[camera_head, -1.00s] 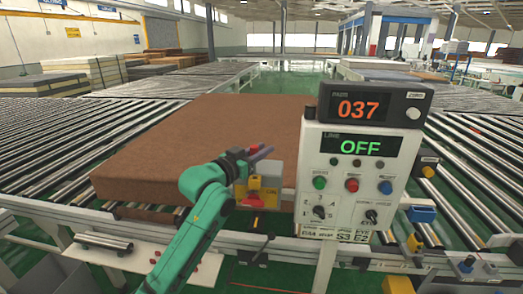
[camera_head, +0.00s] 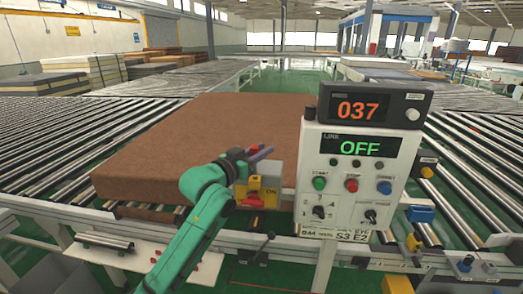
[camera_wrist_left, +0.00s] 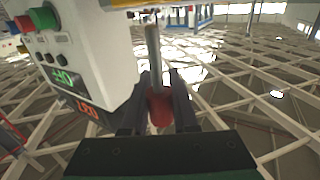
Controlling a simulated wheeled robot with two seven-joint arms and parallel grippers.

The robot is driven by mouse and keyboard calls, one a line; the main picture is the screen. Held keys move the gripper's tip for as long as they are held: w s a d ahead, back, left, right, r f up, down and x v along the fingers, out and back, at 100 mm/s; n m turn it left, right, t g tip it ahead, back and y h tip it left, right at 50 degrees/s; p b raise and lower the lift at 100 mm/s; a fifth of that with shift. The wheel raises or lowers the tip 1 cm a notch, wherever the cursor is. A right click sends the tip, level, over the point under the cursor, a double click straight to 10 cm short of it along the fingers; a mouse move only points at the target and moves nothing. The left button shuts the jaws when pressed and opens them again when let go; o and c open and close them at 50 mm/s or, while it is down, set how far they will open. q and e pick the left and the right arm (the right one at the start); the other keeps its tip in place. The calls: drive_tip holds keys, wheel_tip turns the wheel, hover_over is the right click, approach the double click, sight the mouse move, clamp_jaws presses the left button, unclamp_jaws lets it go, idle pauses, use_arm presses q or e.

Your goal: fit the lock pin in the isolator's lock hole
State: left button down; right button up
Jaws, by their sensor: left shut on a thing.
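My left gripper (camera_head: 258,153) is shut on the lock pin, which has a red grip (camera_wrist_left: 159,108) between the two dark fingers. The pin's grey shaft (camera_wrist_left: 153,55) points up and away in the left wrist view. In the head view the red grip (camera_head: 254,149) shows between the fingers. The isolator (camera_head: 242,190) is a yellow and grey box with a red handle (camera_head: 255,201) and an ON label. My gripper is just above its upper left part. I cannot make out the lock hole or the pin's tip against it. My right gripper is not in view.
The control panel (camera_head: 345,205) stands close right of the isolator, under a display reading 037; its second display reads OFF. A brown mattress (camera_head: 200,130) lies behind on the rollers (camera_head: 40,130). A white shelf (camera_head: 110,258) is at the lower left.

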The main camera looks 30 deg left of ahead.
sight(261, 174)
use_arm(q)
drive_tip(key=shift+f+b, duration=2.05)
drive_tip(key=shift+f, duration=1.15)
drive_tip(key=c, duration=0.6)
unclamp_jaws()
drive_tip(key=shift+s, duration=0.15)
drive_tip(key=s+a+p, duration=0.2)
drive_tip(key=s+p, duration=0.6)
drive_tip(key=s, duration=0.6)
drive_tip(key=shift+a, duration=0.35)
